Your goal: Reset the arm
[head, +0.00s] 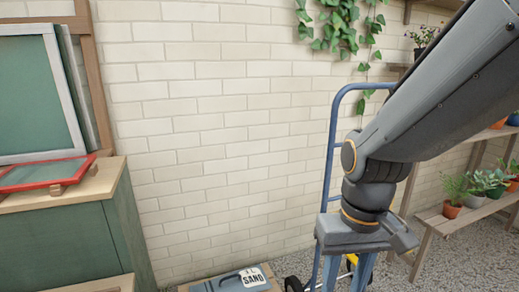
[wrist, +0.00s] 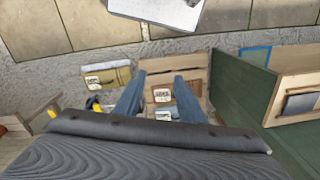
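My gripper (head: 347,272) hangs down at the bottom of the head view, at the end of my raised arm. Its two blue fingers run off the lower edge there. In the wrist view the gripper (wrist: 160,76) has its fingers wide apart, with nothing held between them. Below and beyond the fingers is a wooden crate (wrist: 152,63) on the gravel. Labelled containers show between the fingers, lower down. In the head view a grey container labelled sand (head: 230,281) sits at the bottom, left of my gripper.
A blue hand truck (head: 328,165) stands close by my arm against the brick wall. A green cabinet (head: 75,240) with a red-framed tray (head: 45,175) is at left. Potted plants (head: 452,195) stand on shelving at right. A tan labelled container (wrist: 107,78) lies left of the crate.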

